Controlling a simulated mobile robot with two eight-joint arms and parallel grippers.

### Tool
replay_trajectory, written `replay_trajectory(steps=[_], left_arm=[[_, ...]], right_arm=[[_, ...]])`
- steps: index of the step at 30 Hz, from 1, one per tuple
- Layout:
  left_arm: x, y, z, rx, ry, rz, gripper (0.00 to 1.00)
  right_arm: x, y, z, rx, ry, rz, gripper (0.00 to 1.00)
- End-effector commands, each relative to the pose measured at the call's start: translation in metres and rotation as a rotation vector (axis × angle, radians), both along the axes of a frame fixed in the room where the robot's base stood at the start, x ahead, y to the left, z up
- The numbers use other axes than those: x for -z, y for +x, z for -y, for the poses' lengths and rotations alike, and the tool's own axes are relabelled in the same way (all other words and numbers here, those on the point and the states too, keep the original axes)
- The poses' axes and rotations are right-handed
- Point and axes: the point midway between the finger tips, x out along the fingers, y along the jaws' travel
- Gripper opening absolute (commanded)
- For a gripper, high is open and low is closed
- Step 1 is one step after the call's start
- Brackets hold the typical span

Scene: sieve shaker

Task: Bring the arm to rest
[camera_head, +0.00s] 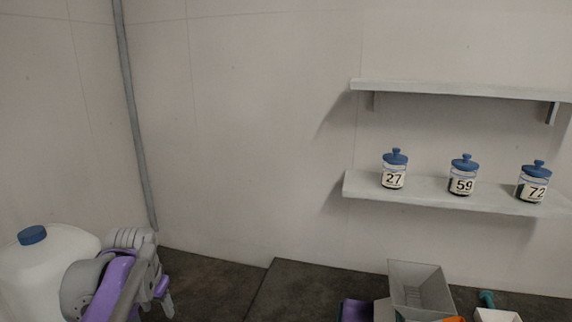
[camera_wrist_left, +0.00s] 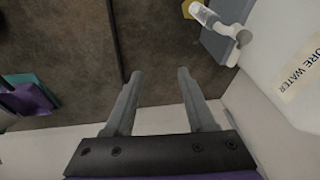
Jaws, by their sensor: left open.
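My left gripper (camera_head: 163,292) is at the lower left of the head view, at the end of a purple and grey arm. It stands just right of a white jug with a blue cap (camera_head: 33,235). In the left wrist view the two grey fingers of the left gripper (camera_wrist_left: 160,80) are spread apart with nothing between them. Beyond the fingers lies a dark brown mottled bench surface (camera_wrist_left: 60,40). My right gripper does not show in either view.
Jars labelled 27 (camera_head: 393,180), 59 (camera_head: 461,186) and 72 (camera_head: 532,191) stand on the lower wall shelf (camera_head: 430,196). A grey open bin (camera_head: 420,275) stands at the lower right. A white container with a spigot (camera_wrist_left: 215,22) is close right of the fingers.

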Motion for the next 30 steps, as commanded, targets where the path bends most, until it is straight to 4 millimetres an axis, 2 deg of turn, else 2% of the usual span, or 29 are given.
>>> replay_trajectory(steps=[1,6,12,15,20,30], left_arm=[[0.010,-0.021,0.016,-0.004,-0.011,0.026,0.56],[0.051,-0.084,0.058,-0.033,-0.059,0.110,0.56],[0.109,-0.152,0.092,-0.065,-0.123,0.193,0.56],[0.132,-0.174,0.101,-0.076,-0.147,0.220,0.56],[0.149,-0.190,0.107,-0.086,-0.167,0.240,0.56],[0.150,-0.191,0.108,-0.088,-0.169,0.242,0.56]], right_arm=[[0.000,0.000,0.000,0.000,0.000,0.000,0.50],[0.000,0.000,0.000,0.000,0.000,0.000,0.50],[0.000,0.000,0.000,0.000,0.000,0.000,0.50],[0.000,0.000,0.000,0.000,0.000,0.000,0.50],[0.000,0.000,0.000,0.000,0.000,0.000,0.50],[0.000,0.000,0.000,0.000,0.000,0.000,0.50]])
